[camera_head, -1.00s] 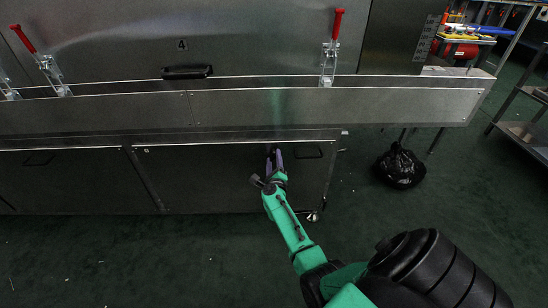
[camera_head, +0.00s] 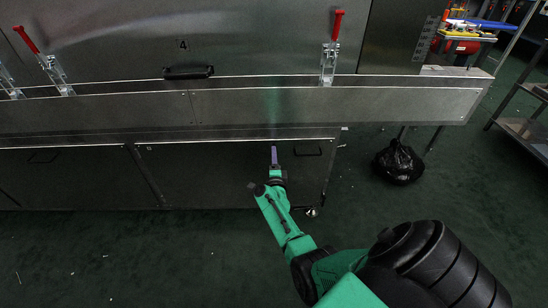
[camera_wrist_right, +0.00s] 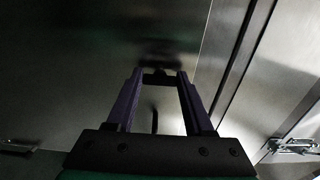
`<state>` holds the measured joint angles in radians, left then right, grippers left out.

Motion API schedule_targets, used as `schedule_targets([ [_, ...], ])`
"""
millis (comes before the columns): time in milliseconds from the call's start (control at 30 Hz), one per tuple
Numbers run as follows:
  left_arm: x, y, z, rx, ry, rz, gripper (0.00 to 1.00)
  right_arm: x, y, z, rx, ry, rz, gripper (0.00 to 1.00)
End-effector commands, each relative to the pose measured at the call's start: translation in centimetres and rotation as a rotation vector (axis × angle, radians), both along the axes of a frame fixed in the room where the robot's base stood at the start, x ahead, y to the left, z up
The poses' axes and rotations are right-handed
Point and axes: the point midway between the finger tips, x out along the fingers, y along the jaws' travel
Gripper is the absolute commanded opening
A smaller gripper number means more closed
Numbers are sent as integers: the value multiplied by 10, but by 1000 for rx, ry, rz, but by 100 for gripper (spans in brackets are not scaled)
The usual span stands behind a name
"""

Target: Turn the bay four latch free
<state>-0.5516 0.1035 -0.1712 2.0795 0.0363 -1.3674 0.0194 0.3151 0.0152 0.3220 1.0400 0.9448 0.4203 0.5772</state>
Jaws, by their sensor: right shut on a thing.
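In the head view my right gripper (camera_head: 274,152) reaches the dark lower panel (camera_head: 210,175) of the steel dryer, left of that panel's black handle (camera_head: 308,149). Its purple fingers are seen edge-on. My left gripper is not in view.
Red-handled toggle clamps (camera_head: 331,50) stand along the ledge (camera_head: 330,103) above my right arm. A black bag (camera_head: 398,163) lies on the floor at right, near a shelf rack (camera_head: 524,128). The green floor in front is mostly clear.

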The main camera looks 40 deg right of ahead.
Motion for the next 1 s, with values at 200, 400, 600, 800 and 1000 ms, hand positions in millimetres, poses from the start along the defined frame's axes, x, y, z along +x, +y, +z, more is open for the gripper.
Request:
schedule_targets([
  [200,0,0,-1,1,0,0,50,0,0,0,-11,8,0,0],
  [400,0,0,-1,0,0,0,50,0,0,0,-12,9,0,0],
  [600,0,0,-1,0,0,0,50,0,0,0,-11,8,0,82],
  [800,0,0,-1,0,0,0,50,0,0,0,-10,8,0,82],
  [1000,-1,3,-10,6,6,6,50,-8,6,1,-10,9,1,82],
])
